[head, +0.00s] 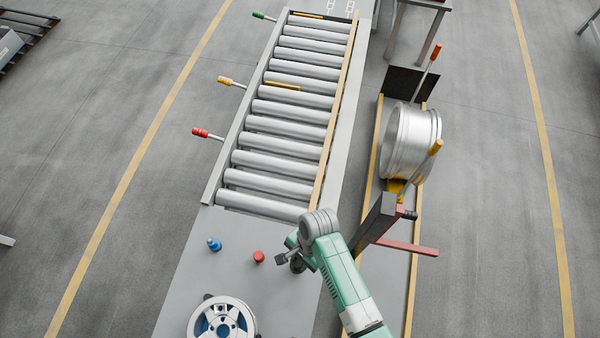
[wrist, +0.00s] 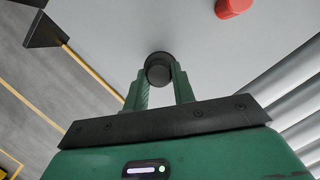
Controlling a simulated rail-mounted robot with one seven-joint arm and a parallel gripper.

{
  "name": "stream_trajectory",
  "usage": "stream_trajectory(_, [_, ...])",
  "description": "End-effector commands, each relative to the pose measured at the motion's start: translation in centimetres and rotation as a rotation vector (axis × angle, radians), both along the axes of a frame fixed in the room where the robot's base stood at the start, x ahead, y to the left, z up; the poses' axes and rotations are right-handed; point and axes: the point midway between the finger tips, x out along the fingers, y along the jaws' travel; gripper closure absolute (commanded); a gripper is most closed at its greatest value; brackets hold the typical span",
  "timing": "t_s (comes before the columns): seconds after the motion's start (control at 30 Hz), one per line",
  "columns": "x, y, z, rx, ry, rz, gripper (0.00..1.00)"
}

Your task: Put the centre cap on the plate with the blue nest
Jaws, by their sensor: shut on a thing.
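My gripper (wrist: 161,84) is shut on a small dark round piece, the centre cap (wrist: 159,66), with one green finger on each side. In the head view my gripper (head: 290,260) is over the right part of the grey table, right of the red piece; the cap is hard to make out there. At the bottom of the head view lies a silver spoked wheel disc (head: 203,325) with blue showing between its spokes. It is left of and nearer than my gripper, cut by the frame edge. I cannot clearly tell a separate plate or nest there.
A blue knob (head: 214,244) and a red knob (head: 259,257) stand on the grey table (head: 185,275); the red knob also shows in the wrist view (wrist: 234,7). A roller conveyor (head: 285,120) lies beyond. A silver rim (head: 412,142) stands in the track at right.

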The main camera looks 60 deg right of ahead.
Motion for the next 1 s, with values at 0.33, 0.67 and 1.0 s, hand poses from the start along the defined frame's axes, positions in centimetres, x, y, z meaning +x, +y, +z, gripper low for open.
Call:
stream_trajectory(0.33, [0.0, 0.0, -1.0, -0.001, -0.001, 0.001, 1.0])
stream_trajectory(0.67, [0.0, 0.0, -1.2, -0.001, -0.001, 0.001, 0.53])
stream_trajectory(1.0, [-0.2, -0.9, 2.2, -0.003, -0.004, -0.001, 0.53])
